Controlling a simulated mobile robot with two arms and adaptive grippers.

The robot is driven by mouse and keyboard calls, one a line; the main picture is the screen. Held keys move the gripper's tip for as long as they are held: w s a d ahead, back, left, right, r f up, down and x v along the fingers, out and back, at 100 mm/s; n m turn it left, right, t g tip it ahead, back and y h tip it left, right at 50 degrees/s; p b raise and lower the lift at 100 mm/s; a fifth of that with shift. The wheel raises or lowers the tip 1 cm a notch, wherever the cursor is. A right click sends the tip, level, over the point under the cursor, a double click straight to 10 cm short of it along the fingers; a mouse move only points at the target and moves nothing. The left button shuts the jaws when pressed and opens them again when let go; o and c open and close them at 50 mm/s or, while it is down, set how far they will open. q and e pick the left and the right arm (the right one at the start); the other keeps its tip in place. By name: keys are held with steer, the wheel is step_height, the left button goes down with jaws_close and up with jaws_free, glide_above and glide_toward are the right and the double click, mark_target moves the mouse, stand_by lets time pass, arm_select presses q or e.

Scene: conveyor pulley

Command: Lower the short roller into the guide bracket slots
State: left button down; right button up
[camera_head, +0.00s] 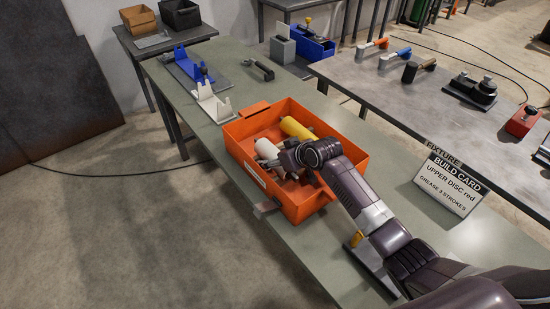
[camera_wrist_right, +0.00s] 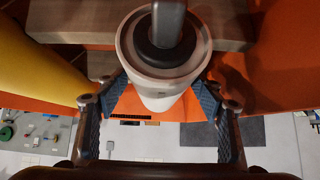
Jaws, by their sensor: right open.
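An orange bin (camera_head: 241,131) on the green bench holds a white roller (camera_head: 266,149) and a yellow roller (camera_head: 297,128). Both lie tilted; which is the short one I cannot tell for sure. My right gripper (camera_head: 284,160) reaches down into the bin at the white roller. In the right wrist view, the white roller (camera_wrist_right: 164,88), with a grey shaft end, lies between the open fingers; contact is unclear. The yellow roller (camera_wrist_right: 38,55) is at the left there. A white bracket with upright slotted ends (camera_head: 213,103) and a blue bracket (camera_head: 187,66) stand farther back, empty of rollers.
A build card (camera_head: 450,183) stands right of the bin. A black handle-shaped part (camera_head: 260,70) lies behind on the bench. A grey table (camera_head: 365,88) with tools and a red block (camera_head: 522,120) is at right. The bench between bin and card is clear.

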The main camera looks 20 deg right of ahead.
steer(key=shift+c, duration=0.5)
jaws_close()
steer(key=shift+w+r, duration=0.25)
